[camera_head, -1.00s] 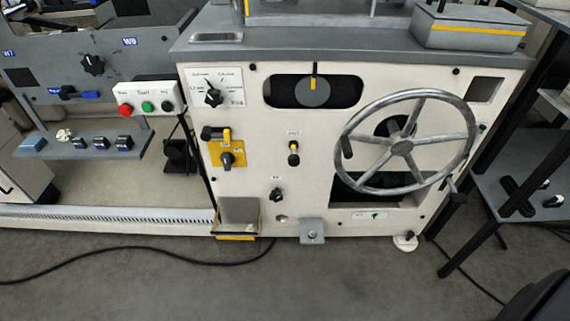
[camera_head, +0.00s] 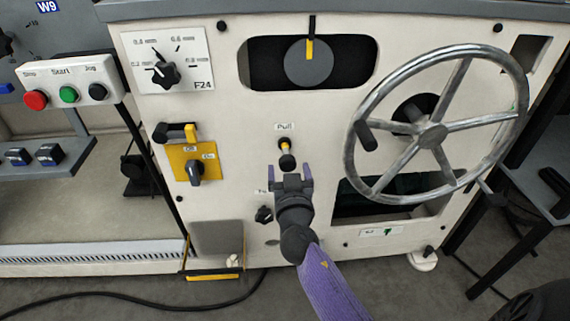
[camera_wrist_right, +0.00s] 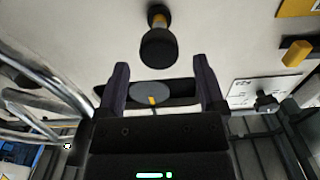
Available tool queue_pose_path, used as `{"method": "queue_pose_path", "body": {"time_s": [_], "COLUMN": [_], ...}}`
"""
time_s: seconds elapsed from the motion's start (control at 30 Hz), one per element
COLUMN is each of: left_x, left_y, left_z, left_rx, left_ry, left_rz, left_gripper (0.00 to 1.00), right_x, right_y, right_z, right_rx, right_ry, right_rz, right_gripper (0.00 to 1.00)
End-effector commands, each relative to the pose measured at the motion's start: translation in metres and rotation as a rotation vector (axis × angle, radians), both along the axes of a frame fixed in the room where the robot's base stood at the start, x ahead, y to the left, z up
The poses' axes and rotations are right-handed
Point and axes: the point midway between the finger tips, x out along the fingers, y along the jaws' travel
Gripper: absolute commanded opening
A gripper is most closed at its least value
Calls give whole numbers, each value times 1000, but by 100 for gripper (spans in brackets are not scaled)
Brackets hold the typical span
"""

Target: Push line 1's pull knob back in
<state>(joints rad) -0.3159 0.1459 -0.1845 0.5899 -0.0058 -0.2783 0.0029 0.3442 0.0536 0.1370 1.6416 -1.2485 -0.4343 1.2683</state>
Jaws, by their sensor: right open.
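The pull knob (camera_head: 287,160) is a black knob on a stem with a yellowish collar, under a label reading "Pull" on the cream machine panel (camera_head: 225,125). In the right wrist view the knob (camera_wrist_right: 158,45) stands out from the panel, beyond and between the two fingers. My right gripper (camera_head: 290,170) is open and empty, just below the knob in the head view, its fingers apart and pointing up at it. In the right wrist view the gripper (camera_wrist_right: 162,75) shows no contact with the knob. My left gripper is not in view.
A large spoked handwheel (camera_head: 432,135) stands out to the right of the knob. A yellow-plated rotary switch (camera_head: 196,170) is on the left, and a small black knob (camera_head: 264,214) lies beside my right wrist. A dial (camera_head: 165,75) is at upper left.

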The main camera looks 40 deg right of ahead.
Motion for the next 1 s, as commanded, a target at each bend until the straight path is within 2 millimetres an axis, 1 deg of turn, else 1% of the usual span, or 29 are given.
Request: {"method": "queue_pose_path", "body": {"time_s": [0.03,0.1,0.2,0.3,0.5,0.53,0.57,0.6,0.67,0.7,0.77,0.8,0.87,0.9,0.93,1.0], "left_x": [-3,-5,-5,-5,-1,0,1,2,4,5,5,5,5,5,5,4], "left_y": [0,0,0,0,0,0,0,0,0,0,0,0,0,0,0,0], "left_z": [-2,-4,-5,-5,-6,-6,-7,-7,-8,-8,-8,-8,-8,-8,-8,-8], "left_rx": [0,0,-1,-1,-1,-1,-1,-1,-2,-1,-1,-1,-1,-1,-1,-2], "left_ry": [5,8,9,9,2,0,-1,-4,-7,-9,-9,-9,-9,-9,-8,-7], "left_rz": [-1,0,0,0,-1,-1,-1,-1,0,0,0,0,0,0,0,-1], "left_gripper": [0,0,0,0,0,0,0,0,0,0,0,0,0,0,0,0], "right_x": [8,17,25,29,29,29,29,29,29,29,29,29,29,29,29,29], "right_y": [-6,-11,-16,-18,-18,-18,-18,-18,-18,-18,-18,-18,-18,-18,-18,-18], "right_z": [-1,-3,-2,-2,-1,-2,-2,-2,-2,-2,-2,-2,-2,-2,-2,-2], "right_rx": [-2,-2,0,0,0,0,0,0,0,0,0,0,0,0,0,0], "right_ry": [1,2,2,4,4,4,4,4,4,4,4,4,4,4,4,4], "right_rz": [-1,0,0,0,0,0,0,0,0,0,0,0,1,1,1,1], "right_gripper": [88,88,88,88,88,84,78,69,57,48,35,27,14,6,0,0]}}
